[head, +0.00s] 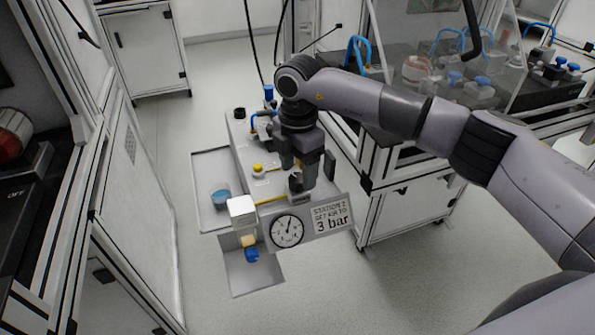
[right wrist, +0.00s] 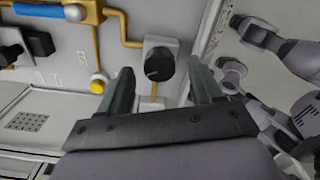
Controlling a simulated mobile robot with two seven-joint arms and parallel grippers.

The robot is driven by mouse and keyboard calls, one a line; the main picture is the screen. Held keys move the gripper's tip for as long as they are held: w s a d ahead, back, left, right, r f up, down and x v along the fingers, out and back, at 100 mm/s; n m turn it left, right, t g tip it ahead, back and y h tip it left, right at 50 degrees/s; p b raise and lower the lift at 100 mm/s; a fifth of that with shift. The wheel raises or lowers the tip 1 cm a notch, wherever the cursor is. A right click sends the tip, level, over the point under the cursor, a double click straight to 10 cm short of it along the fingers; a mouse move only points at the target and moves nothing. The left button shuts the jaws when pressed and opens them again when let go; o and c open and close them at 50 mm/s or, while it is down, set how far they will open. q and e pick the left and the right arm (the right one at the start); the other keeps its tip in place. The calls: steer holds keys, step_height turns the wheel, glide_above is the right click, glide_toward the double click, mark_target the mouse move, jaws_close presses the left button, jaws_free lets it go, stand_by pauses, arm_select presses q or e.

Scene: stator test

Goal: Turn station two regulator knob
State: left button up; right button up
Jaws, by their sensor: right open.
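The station two regulator knob (right wrist: 160,66) is black and round, on a light block with a yellow pipe. In the right wrist view it lies between my spread fingertips, with gaps on both sides. In the head view the knob (head: 296,183) shows just below my right gripper (head: 308,170), which points down, open and empty. I cannot tell whether the fingertips reach down around the knob. A round gauge (head: 287,230) and a sign (head: 331,217) reading "Station 2 set air to 3 bar" are on the panel front. My left gripper is not in view.
A yellow button (right wrist: 98,84) and yellow pipes (right wrist: 113,25) sit beside the knob. A white box (head: 242,208) stands at the panel's left corner, and a blue cup (head: 220,196) in a grey tray. A framed workbench (head: 400,215) is close on the right.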

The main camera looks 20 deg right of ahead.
steer(key=shift+f, duration=0.65)
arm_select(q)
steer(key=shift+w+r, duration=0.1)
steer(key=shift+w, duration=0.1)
arm_select(e)
steer(key=c, duration=1.1)
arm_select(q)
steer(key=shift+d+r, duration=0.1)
arm_select(e)
steer(key=shift+o, duration=0.2)
